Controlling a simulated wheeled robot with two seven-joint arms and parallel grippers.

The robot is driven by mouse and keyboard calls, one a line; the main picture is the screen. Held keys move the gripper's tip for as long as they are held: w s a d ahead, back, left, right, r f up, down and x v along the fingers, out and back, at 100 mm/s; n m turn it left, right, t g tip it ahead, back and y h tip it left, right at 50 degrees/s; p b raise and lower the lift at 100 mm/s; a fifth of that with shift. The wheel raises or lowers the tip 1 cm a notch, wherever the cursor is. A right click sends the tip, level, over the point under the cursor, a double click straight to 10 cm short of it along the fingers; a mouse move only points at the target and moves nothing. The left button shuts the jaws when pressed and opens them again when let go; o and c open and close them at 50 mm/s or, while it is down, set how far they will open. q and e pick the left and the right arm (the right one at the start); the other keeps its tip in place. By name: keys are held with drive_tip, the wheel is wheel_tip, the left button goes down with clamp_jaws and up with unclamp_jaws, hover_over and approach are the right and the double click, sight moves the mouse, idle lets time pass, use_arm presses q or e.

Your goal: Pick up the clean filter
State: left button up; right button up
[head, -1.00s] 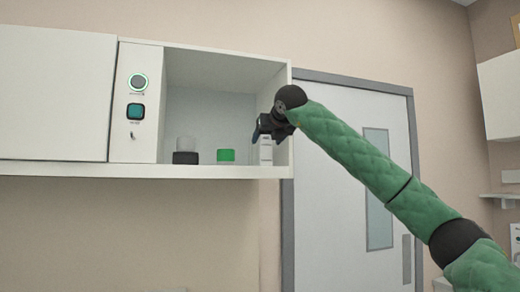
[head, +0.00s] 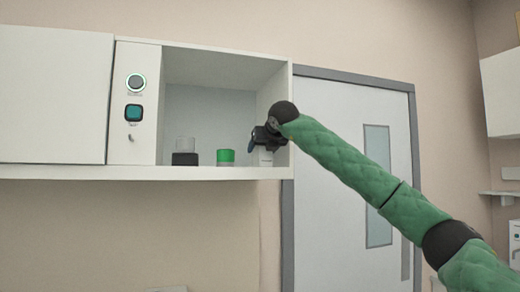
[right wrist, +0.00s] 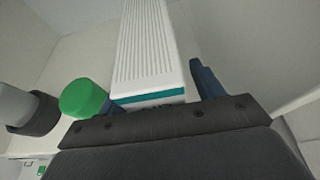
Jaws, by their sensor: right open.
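The clean filter (right wrist: 150,50) is a white ribbed block with a teal stripe. It stands at the right end of the open cabinet shelf, and in the head view its lower part (head: 265,159) shows under my right gripper (head: 262,139). In the right wrist view my right gripper (right wrist: 157,92) is open, with one blue finger on each side of the filter. The right finger shows a gap to the filter; whether the left finger touches it I cannot tell. My left gripper is in neither view.
On the same shelf (head: 215,173) stand a green-lidded jar (head: 225,156), close left of the filter, and a dark-based clear container (head: 185,157). The cabinet's side wall (head: 275,95) is close on the right. A panel with buttons (head: 135,95) is at the left.

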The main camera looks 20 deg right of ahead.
drive_tip(key=shift+w+f, duration=0.15)
drive_tip(key=shift+w, duration=0.05)
drive_tip(key=c, duration=1.2)
drive_tip(key=shift+o, duration=0.2)
